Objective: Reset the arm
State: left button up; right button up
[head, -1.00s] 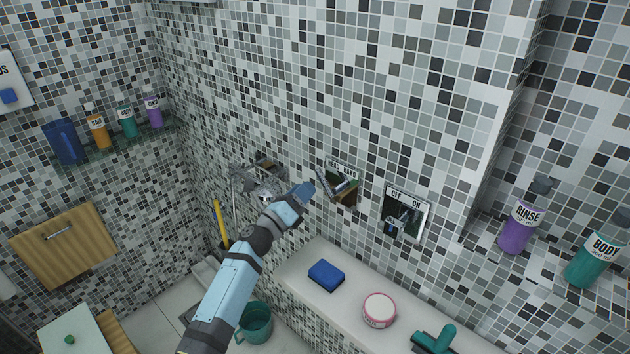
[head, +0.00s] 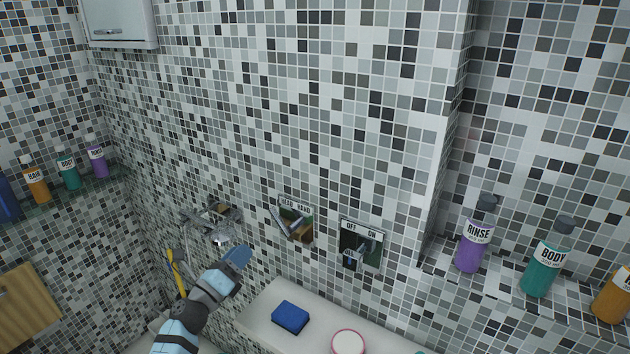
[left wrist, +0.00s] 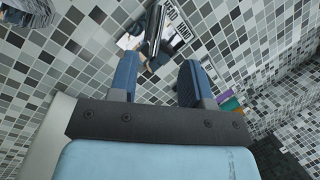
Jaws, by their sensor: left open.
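My left gripper (head: 237,257) is in the lower middle of the head view, in front of the tiled wall. Its blue fingers (left wrist: 160,65) are apart, with nothing held between them in the left wrist view. The chrome lever with the HEAD HAND plate (head: 295,209) is on the wall, up and right of the gripper. The lever (left wrist: 154,30) also shows beyond the fingers in the left wrist view, apart from them as far as I can tell. The OFF ON switch plate (head: 375,236) is further right. My right arm is not in view.
A chrome fixture (head: 221,236) sticks out of the wall just above the gripper. A blue sponge (head: 290,317) and a pink-rimmed tub (head: 348,342) stand on the white ledge (head: 262,309) below. A purple RINSE bottle (head: 474,238) and teal BODY bottle (head: 546,262) stand on the right shelf.

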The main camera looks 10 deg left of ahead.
pick_arm(q)
jog(key=s+d+f+m+g+y+p, duration=0.1)
jog(key=s+d+f+m+g, duration=0.25)
jog(key=s+f+m, duration=0.55)
jog(key=s+d+f+m+g, duration=0.35)
jog(key=s+f+m, duration=0.2)
jog(key=m, duration=0.65)
jog(key=s+d+f+m+g+y, duration=0.1)
jog(key=s+d+f+m, duration=0.1)
jog(key=s+m, duration=0.5)
jog(key=s+d+f+m+g+y+p, duration=0.1)
jog(key=s+f+m, duration=0.3)
jog(key=s+m, duration=0.4)
jog(key=d+m+y, duration=0.1)
jog(key=m, duration=0.6)
jog(key=shift+s, duration=0.25)
jog(key=shift+f, duration=0.1)
